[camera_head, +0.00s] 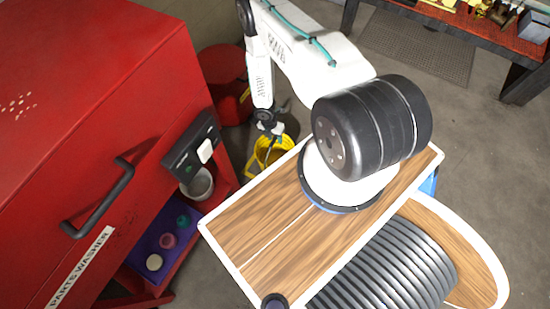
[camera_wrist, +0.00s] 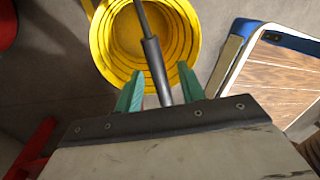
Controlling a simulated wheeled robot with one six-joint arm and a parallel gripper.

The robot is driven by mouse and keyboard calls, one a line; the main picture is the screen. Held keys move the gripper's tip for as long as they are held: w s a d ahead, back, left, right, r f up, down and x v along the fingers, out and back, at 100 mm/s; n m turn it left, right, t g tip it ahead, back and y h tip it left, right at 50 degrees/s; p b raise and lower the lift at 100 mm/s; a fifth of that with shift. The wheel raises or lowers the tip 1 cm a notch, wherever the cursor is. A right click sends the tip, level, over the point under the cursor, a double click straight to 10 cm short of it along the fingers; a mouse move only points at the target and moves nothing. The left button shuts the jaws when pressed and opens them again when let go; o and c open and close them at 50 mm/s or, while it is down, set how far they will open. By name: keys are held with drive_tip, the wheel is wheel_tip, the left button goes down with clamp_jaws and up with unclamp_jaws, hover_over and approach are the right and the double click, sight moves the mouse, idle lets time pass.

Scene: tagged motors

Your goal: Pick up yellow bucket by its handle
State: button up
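The yellow bucket (camera_wrist: 112,45) is seen from above in the wrist view, with its ringed inside showing. In the head view the bucket (camera_head: 262,156) stands low, beyond the wooden top of my base, partly hidden by my gripper and that top. Its dark handle (camera_wrist: 152,62), with a thicker grey grip, runs across the bucket opening towards my gripper (camera_wrist: 159,70). The two teal fingers are apart, one on each side of the grip, with visible gaps. My gripper (camera_head: 268,132) is above the bucket in the head view; its fingertips are hard to make out there.
A red parts washer (camera_head: 110,95) stands left, with a grey cup (camera_head: 198,185) and a tray of coloured round items (camera_head: 165,240) below. A red round container (camera_head: 225,85) stands behind the bucket. A workbench (camera_head: 470,30) is at the back right. Floor is clear right.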

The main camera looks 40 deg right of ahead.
drive_tip(key=shift+s+f, duration=0.1)
drive_tip(key=shift+f, duration=0.55)
clamp_jaws()
drive_tip(key=shift+r, duration=0.15)
